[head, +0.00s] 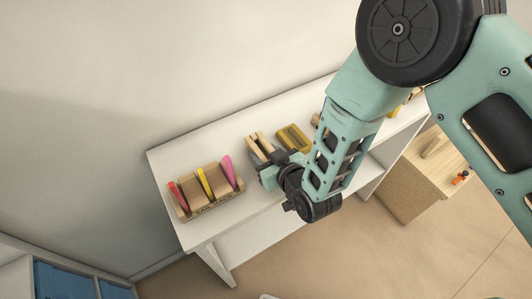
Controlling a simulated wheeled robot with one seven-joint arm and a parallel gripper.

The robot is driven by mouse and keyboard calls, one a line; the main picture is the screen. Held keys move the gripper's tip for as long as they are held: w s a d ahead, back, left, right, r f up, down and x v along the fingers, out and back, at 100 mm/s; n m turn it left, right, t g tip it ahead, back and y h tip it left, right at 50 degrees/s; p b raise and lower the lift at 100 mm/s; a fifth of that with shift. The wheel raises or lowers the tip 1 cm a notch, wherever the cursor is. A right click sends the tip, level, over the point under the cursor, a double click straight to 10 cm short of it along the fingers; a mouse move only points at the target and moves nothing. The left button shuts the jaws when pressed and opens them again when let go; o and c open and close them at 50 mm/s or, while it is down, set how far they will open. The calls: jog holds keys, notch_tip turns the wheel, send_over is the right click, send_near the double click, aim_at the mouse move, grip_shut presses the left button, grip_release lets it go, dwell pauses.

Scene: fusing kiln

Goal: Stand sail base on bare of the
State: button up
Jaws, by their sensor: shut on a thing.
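My gripper (266,168) is over the white bench, beside a light wooden slotted piece (257,146). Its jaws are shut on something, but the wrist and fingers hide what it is. I cannot tell whether the wooden piece is in the jaws or only behind them. A wooden rack (209,205) at the left end of the bench holds upright sail-like pieces: a red one (178,197), a yellow one (205,183) and a pink one (229,171). I cannot make out which thing is the sail base.
The white bench (168,155) runs along the wall. A yellow-brown slotted block (293,138) stands right of my gripper. A brown cabinet (411,188) stands at the right, with small orange and dark items (461,177) on it. Bare bench top shows between the rack and my gripper.

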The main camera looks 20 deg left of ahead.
jog(key=shift+f, duration=0.1)
jog(key=shift+f, duration=0.15)
jog(key=o, duration=1.2)
jog(key=shift+s+d, duration=0.15)
jog(key=b+v, duration=0.5)
jog(key=v, duration=0.6)
jog(key=shift+s+f, duration=0.15)
jog(key=shift+s, duration=0.15)
jog(key=p+v, duration=0.5)
jog(key=p, duration=0.1)
jog(key=shift+s+d+r, duration=0.2)
jog(key=shift+d+r, duration=0.05)
jog(key=shift+r, duration=0.05)
